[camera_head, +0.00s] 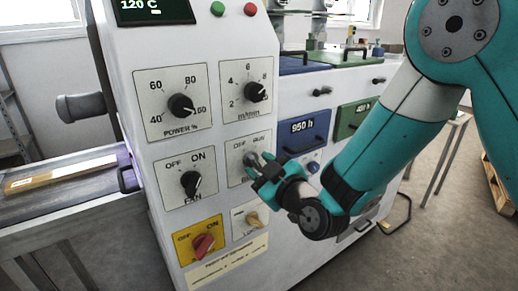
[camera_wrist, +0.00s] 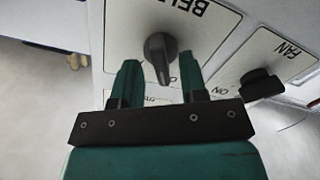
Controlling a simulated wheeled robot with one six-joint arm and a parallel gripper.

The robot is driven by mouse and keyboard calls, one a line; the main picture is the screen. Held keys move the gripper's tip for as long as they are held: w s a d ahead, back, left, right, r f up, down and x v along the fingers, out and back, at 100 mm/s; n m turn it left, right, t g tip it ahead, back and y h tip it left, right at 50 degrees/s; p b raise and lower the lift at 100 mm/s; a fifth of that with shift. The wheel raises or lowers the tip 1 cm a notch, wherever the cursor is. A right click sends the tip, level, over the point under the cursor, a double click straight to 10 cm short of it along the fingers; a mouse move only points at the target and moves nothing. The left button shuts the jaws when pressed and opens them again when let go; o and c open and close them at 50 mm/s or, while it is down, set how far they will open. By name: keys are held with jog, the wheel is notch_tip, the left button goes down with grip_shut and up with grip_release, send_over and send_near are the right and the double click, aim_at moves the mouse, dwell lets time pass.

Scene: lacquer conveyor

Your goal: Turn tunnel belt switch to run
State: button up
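The belt switch plate (camera_head: 236,171), marked OFF and RUN, is on the white control panel, left of my gripper (camera_head: 262,167). My gripper partly covers the plate and its grey knob (camera_head: 250,158). In the wrist view the plate (camera_wrist: 212,22) is upside down with "BELT" readable, and the knob (camera_wrist: 158,50) stands between the two teal fingers of my gripper (camera_wrist: 160,75). The fingers are open, with a gap visible on each side of the knob. Which mark the knob points to is not clear, as the labels are partly hidden.
Around the switch are the m/min knob (camera_head: 257,92) above, the fan knob (camera_head: 190,183) left, the red-on-yellow switch (camera_head: 203,246) lower left and a tan-handled switch (camera_head: 253,219) below. Blue (camera_head: 303,130) and green drawers stand right. A conveyor (camera_head: 75,195) with a board lies left.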

jog(key=shift+w+a+p, duration=0.35)
jog(key=shift+w+p, duration=0.05)
jog(key=shift+w, duration=0.1)
jog(key=shift+f, duration=0.1)
grip_shut()
